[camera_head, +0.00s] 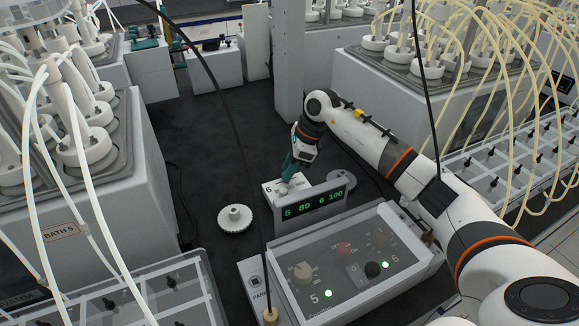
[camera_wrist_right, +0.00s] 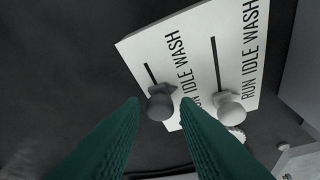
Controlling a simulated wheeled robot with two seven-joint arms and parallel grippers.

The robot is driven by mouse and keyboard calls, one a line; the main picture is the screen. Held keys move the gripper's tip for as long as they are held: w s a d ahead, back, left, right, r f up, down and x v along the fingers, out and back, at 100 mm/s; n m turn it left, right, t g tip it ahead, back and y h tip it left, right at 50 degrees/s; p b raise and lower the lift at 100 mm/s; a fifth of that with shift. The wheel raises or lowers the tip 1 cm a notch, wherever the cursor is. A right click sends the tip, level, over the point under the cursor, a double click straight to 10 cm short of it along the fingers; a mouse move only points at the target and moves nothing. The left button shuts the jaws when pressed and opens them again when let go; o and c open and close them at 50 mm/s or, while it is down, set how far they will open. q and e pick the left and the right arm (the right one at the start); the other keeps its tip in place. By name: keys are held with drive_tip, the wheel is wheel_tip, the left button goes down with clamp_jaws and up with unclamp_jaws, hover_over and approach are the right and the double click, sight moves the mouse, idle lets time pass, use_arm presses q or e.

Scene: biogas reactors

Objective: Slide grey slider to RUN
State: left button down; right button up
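In the right wrist view, a white panel (camera_wrist_right: 205,32) carries two slots, each labelled RUN IDLE WASH. The dark grey slider knob (camera_wrist_right: 160,106) is on the left slot, toward its lower end; I cannot tell its exact setting. A pale knob (camera_wrist_right: 231,111) is on the right slot, at its RUN end. My right gripper (camera_wrist_right: 160,102) is open, its green fingers apart with the grey knob showing between their tips. In the head view, my right gripper (camera_head: 288,178) points down over the small white box (camera_head: 271,190). My left gripper is not in view.
A green-digit display (camera_head: 313,204) stands just in front of the slider box. A clear-covered control panel (camera_head: 340,262) lies nearer. A white knobbed disc (camera_head: 235,218) sits to the left on the dark surface. Reactor baths with tubing stand on both sides.

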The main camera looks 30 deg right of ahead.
clamp_jaws()
drive_tip(key=shift+w+a, duration=0.15)
drive_tip(key=shift+a, duration=1.55)
drive_tip(key=shift+o, duration=1.9)
unclamp_jaws()
drive_tip(key=shift+a, duration=0.15)
drive_tip(key=shift+d+r, duration=0.25)
drive_tip(key=shift+r, duration=0.05)
drive_tip(key=b+v, duration=0.1)
drive_tip(key=v, duration=1)
drive_tip(key=shift+r, duration=0.2)
